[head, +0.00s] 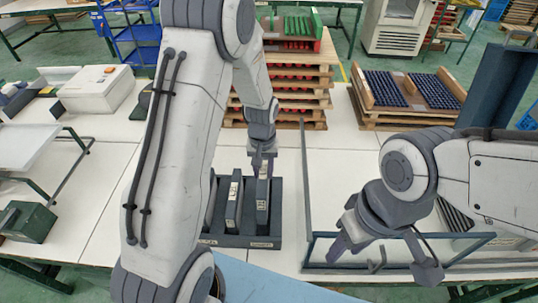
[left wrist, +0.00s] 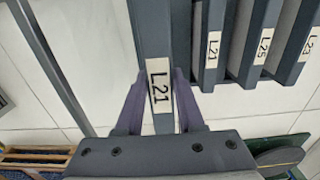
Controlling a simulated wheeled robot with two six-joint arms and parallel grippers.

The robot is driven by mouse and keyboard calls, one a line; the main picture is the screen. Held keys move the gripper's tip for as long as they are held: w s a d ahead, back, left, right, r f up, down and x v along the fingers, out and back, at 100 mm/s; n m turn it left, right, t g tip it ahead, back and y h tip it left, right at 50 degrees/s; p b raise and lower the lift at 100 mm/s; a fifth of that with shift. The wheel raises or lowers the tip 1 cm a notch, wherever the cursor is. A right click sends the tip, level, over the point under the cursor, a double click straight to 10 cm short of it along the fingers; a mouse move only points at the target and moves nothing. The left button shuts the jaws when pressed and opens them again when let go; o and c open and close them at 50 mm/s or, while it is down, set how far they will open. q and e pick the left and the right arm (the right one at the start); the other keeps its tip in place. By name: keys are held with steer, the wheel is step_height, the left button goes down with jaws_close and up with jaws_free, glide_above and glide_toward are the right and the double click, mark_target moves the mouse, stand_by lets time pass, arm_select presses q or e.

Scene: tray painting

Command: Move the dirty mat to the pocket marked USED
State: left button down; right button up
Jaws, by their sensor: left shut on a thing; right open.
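My left gripper (head: 262,158) is shut on a dark mat (head: 263,205) with a white label. In the left wrist view the fingers (left wrist: 160,98) clasp this mat (left wrist: 150,30) at its label, which reads L21. Other dark mats stand beside it, apart from it, labelled L21 (left wrist: 208,50), L25 (left wrist: 255,45) and L21 (left wrist: 300,50). The dark rack (head: 232,241) is partly hidden by my left arm; its front markings are too small to read. One upright mat (head: 235,205) shows left of the held one. I cannot tell whether the held mat is inside a pocket. My right gripper (head: 383,255) is open and empty.
A framed clear-walled tray (head: 470,248) lies under my right gripper. Stacked wooden trays (head: 308,90) and a crate of dark pieces (head: 395,118) stand behind. A white box (head: 95,90) is at the back left. White table shows between the rack and the tray.

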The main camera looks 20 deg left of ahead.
arm_select(q)
steer(key=shift+w, duration=0.2)
steer(key=shift+a+f, duration=0.1)
steer(key=shift+a+f+b, duration=0.1)
steer(key=shift+f+b, duration=0.8)
step_height(320, 180, down, 7)
steer(key=b, duration=0.5)
steer(key=shift+r+b, duration=0.15)
steer(key=shift+b, duration=0.2)
steer(key=shift+f+b, duration=0.75)
steer(key=shift+f, duration=0.4)
steer(key=shift+f+b, duration=0.3)
steer(key=shift+f, duration=0.2)
steer(key=shift+c, duration=2.2)
jaws_free()
